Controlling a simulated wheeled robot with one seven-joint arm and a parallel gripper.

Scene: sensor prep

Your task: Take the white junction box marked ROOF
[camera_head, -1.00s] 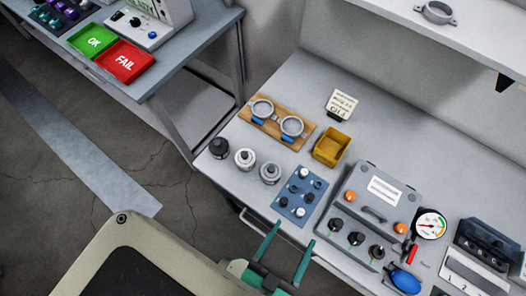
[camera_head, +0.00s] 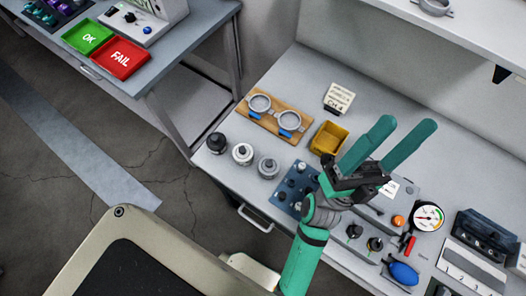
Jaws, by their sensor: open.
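I cannot read the word ROOF on anything in view. Three small round housings stand in a row along the left part of the bench: a black one (camera_head: 216,143), a whitish one (camera_head: 242,154) and a grey one (camera_head: 269,167). Any marking on them is too small to read. My gripper (camera_head: 408,124) is open and empty, its two green fingers spread and pointing up in the picture. It hangs over the middle of the bench, to the right of the housings. My wrist hides part of the blue plate and the grey panel.
A wooden board (camera_head: 274,121) with two ring clamps, a yellow bin (camera_head: 328,137) and a lettered card (camera_head: 339,98) are behind the housings. Green OK (camera_head: 87,37) and red FAIL (camera_head: 122,57) trays are on the other table.

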